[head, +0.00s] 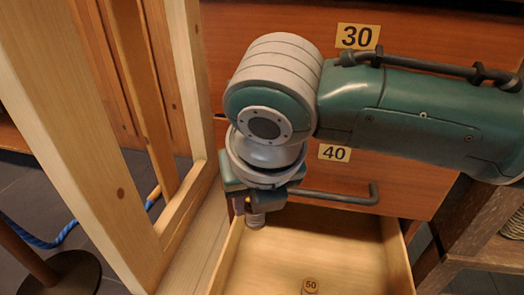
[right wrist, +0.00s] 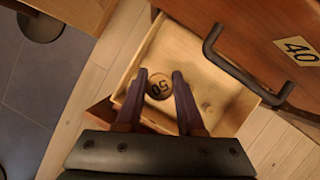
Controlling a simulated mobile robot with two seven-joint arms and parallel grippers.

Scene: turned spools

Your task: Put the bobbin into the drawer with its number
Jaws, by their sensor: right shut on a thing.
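My right gripper (right wrist: 159,76) is shut on a bobbin (right wrist: 158,86), whose round end reads 50 in the right wrist view. In the head view the gripper (head: 250,212) points down above the left side of an open drawer (head: 228,257), and the lower part of the held bobbin (head: 255,220) shows below it. A second bobbin (head: 311,286) marked 50 stands in the drawer. My left gripper is not in view.
A drawer front labelled 30 (head: 358,36) is above, with my right arm crossing it. The bar handle (head: 345,194) of drawer 40 juts out close to the gripper. A pale wooden frame (head: 85,150) stands at left.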

